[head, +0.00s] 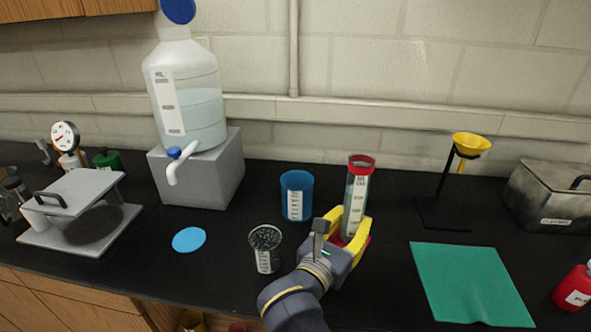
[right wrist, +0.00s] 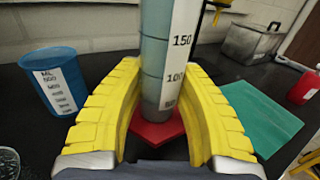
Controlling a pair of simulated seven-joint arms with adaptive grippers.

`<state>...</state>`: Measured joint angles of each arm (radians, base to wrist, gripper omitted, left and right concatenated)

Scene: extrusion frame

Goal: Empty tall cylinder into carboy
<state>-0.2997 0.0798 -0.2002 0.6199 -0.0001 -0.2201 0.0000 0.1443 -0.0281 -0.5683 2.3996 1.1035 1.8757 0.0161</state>
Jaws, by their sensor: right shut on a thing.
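The tall cylinder (head: 354,199) has a red rim, a red base and a white scale label, and stands upright on the black bench. My right gripper (head: 347,229) has its yellow fingers around the cylinder's lower part and is shut on it. In the right wrist view the cylinder (right wrist: 166,60) stands between the two fingers (right wrist: 160,110), with its red base below. It holds greyish liquid. The carboy (head: 188,98) is a clear jug with a white tap, partly filled, on a grey block (head: 203,176). Its neck reaches the top of the head view, by a blue cap. My left gripper is out of view.
A blue beaker (head: 297,196) and a glass of dark grains (head: 265,248) stand left of the cylinder. A blue disc (head: 189,239) lies before the block. A green mat (head: 470,284), a yellow funnel on a stand (head: 471,145) and a metal box (head: 552,197) are to the right.

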